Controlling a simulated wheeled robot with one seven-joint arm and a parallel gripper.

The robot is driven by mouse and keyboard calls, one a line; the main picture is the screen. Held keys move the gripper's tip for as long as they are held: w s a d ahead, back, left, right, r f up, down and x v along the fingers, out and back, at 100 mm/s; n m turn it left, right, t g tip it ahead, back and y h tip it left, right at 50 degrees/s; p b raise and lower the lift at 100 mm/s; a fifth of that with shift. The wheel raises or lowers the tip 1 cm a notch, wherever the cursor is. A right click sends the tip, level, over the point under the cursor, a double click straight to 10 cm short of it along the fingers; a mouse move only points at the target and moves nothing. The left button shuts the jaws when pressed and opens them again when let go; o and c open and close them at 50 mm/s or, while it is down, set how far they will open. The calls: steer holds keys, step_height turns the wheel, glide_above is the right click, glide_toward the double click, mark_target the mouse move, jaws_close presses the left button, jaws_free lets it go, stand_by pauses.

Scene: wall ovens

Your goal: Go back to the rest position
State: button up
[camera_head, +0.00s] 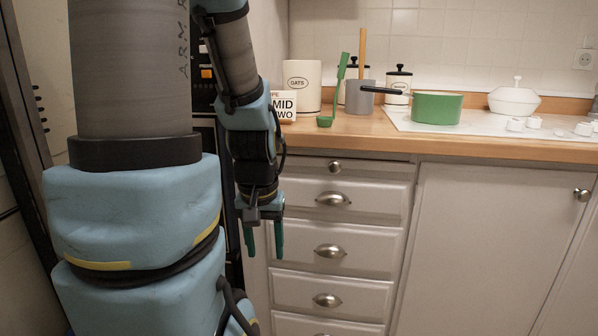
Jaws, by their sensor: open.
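My gripper (264,238) hangs at the end of my blue and grey arm, left of the middle of the head view. Its two dark green fingers point down and stand apart, with nothing between them. It hangs in front of the left edge of the drawer stack (345,250), below the worktop level. My large arm links fill the left of the view and hide part of what lies behind.
A wooden worktop (480,149) runs right. On it stand an oats canister (303,88), a green ladle (334,95), a grey pot (359,98), a green pan (436,108) and a white lidded dish (514,100). Several drawers and a cupboard door (490,240) are shut below.

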step_height(320, 180, up, 20)
steer(key=p, duration=1.9)
steer(key=shift+r+p, duration=0.25)
steer(key=shift+p, duration=0.05)
